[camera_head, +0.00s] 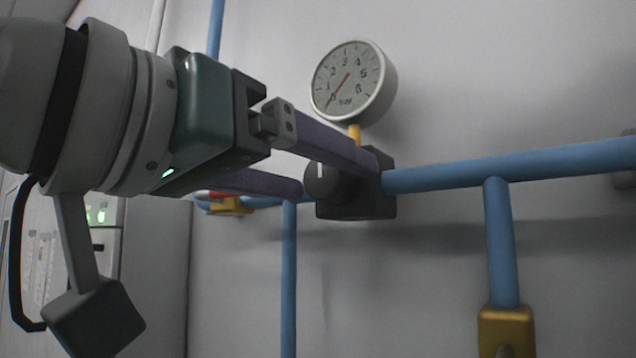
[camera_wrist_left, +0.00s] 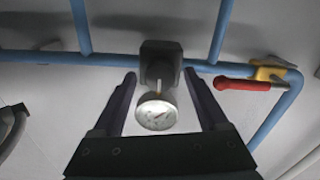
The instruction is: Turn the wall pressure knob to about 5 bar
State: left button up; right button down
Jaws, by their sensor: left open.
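The black round knob (camera_head: 319,184) with a white mark at its top sits on a dark valve block (camera_head: 368,200) on the wall. The round pressure gauge (camera_head: 352,80) is above it; its red needle points to the lower left, by the low end of the scale. My left gripper (camera_head: 336,176) is open, its long dark fingers reaching to either side of the knob. In the left wrist view the knob (camera_wrist_left: 160,72) lies between the fingertips, with gaps visible on both sides; the gauge (camera_wrist_left: 156,113) also shows there. My right gripper is not in view.
A blue pipe (camera_head: 540,163) runs along the wall through the block, with branches going down and up. A valve with a red handle (camera_wrist_left: 240,84) and yellow body is on the pipe. A yellow fitting (camera_head: 506,330) is at lower right.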

pick_arm(q)
grip_shut()
dwell(0.5)
jog(key=shift+m, duration=0.3)
jog(key=m+p, duration=0.1)
jog(key=m, duration=0.1)
jog(key=shift+m, duration=0.3)
jog(key=m+p, duration=0.1)
jog(key=m, duration=0.3)
jog(key=m+p, duration=0.1)
jog(key=m, duration=0.3)
jog(key=shift+m, duration=0.4)
jog(key=shift+m+p, duration=0.35)
jog(key=shift+m, duration=1.45)
